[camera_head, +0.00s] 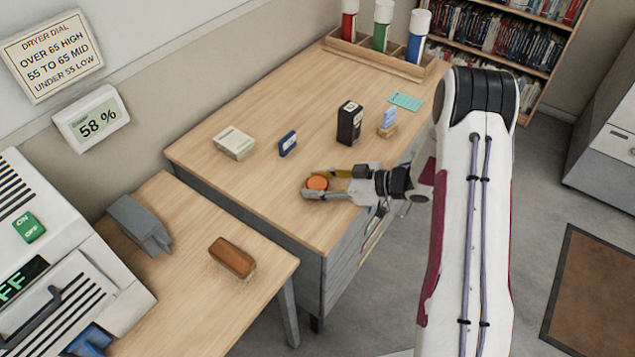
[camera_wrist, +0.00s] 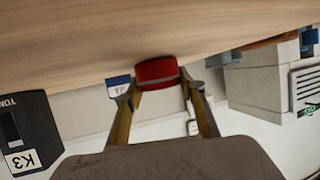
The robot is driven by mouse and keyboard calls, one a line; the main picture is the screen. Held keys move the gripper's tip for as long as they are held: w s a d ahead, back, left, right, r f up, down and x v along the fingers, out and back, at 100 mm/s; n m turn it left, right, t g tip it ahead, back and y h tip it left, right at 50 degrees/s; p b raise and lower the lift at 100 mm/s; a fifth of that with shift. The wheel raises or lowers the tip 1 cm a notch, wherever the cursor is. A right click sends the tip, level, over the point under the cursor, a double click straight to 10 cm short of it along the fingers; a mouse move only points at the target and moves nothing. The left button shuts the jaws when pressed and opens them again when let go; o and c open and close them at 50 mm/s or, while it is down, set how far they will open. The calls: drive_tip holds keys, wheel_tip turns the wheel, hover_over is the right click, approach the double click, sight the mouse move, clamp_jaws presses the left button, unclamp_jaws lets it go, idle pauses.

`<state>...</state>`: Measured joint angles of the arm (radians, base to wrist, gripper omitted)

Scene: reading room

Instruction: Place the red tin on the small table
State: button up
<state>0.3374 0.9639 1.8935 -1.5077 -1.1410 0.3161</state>
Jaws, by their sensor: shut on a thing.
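The red tin (camera_wrist: 157,72) is between the two fingertips of my gripper (camera_wrist: 160,88) in the wrist view. In the head view its round orange-red top (camera_head: 317,183) shows between the fingers of my gripper (camera_head: 318,187), near the front edge of the large desk (camera_head: 285,205). The gripper is shut on the tin. I cannot tell whether the tin touches the desk top or is just above it. A lower small wooden table (camera_head: 190,308) stands at the left, beside the desk.
A brown brush (camera_head: 232,257) and a grey device (camera_head: 139,225) sit on the small table, with bare wood around them. The desk holds a black box (camera_head: 349,123), a blue box (camera_head: 287,143), a beige box (camera_head: 234,143) and a bottle rack (camera_head: 375,58). A white machine (camera_head: 60,270) stands at far left.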

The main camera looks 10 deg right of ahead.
drive_tip(key=o, duration=1.2)
drive_tip(key=shift+c, duration=0.2)
drive_tip(key=shift+f, duration=0.1)
drive_tip(key=shift+d, duration=0.1)
drive_tip(key=shift+v, duration=0.95)
drive_tip(key=v, duration=0.4)
drive_tip(key=shift+w+r, duration=0.15)
drive_tip(key=shift+r, duration=0.15)
drive_tip(key=shift+v, duration=0.85)
drive_tip(key=shift+r, duration=0.1)
